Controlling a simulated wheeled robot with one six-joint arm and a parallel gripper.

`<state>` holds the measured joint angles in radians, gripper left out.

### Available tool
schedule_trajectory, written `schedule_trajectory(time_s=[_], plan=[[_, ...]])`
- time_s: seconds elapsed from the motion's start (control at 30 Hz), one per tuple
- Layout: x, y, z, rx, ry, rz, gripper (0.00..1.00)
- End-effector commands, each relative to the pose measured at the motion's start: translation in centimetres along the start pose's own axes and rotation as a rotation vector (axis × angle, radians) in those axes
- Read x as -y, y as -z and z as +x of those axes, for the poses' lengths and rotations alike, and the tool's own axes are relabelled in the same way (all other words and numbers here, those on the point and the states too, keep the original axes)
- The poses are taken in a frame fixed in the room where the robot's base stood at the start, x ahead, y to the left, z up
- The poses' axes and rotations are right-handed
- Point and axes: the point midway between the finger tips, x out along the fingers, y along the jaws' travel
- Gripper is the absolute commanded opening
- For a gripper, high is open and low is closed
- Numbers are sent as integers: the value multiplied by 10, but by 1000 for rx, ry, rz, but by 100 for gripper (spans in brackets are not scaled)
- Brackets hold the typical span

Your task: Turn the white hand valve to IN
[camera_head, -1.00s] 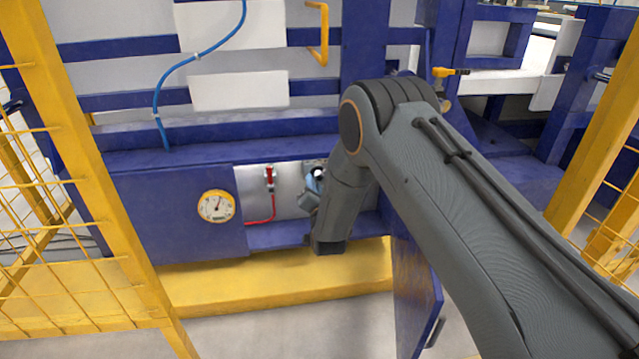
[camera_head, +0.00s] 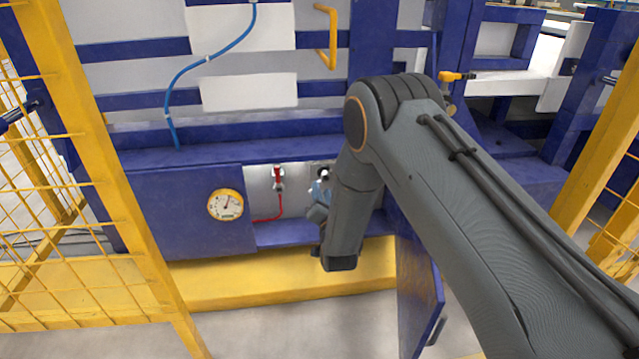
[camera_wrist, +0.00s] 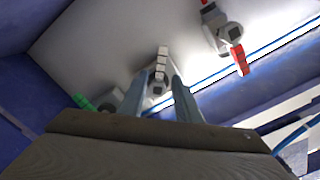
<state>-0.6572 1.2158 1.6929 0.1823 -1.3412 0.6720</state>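The white hand valve (camera_wrist: 161,62) shows in the wrist view, its segmented white handle pointing up the picture from a grey body on the pale panel. My gripper (camera_wrist: 158,76) is open, with one light-blue finger on each side of the handle. A gap shows on both sides, and I cannot tell whether either finger touches it. In the head view my gripper (camera_head: 318,198) is at the panel opening, partly hidden by my wrist, and the white valve is hard to make out there. No IN marking is readable.
A red-handled valve (camera_wrist: 238,60) is at upper right in the wrist view, also seen in the head view (camera_head: 278,178). A green handle (camera_wrist: 82,101) is at lower left. A gauge (camera_head: 225,205) is left of the opening. An open blue door (camera_head: 418,290) hangs below my arm.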

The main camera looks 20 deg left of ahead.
Motion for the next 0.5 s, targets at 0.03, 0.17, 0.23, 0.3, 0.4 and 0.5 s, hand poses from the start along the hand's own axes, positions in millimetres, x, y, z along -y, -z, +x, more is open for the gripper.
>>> schedule_trajectory(time_s=[0.03,0.17,0.23,0.3,0.4,0.5], plan=[[1,1,-8,1,-1,-1,30],[1,0,-20,1,0,0,30],[1,0,-24,0,1,0,30],[0,-1,-25,0,0,0,30],[0,-1,-25,0,1,0,30],[0,-1,-25,0,1,0,30]])
